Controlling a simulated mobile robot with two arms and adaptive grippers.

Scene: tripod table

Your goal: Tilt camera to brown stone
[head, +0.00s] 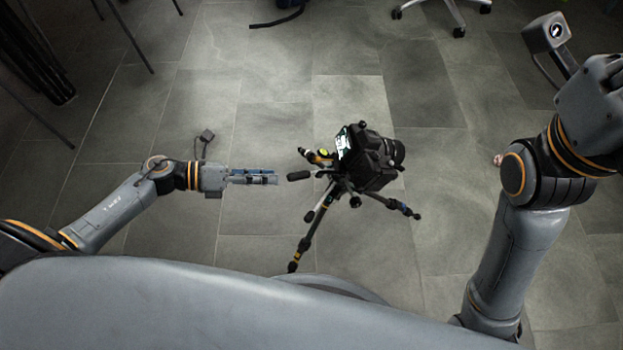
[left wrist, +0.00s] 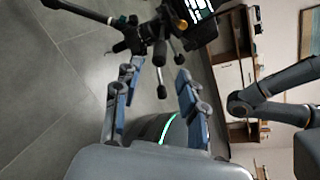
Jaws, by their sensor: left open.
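A black camera (head: 375,157) sits on a black tripod (head: 313,222) on the floor, in the middle of the head view. Its lit screen faces left and its lens faces right. A short black handle (head: 299,176) sticks out left from the tripod head. My left gripper (head: 276,177) is open and empty, its tips a short gap left of the handle. In the left wrist view the camera (left wrist: 200,30) is at the top, beyond the open fingers. I cannot make out a brown stone for certain. My right gripper is out of view.
Grey tile floor surrounds the tripod, mostly clear. A wheeled chair base (head: 455,17) stands at the top right, and dark furniture legs show at the upper left. The left wrist view shows a shelf unit (left wrist: 232,75) against a wall.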

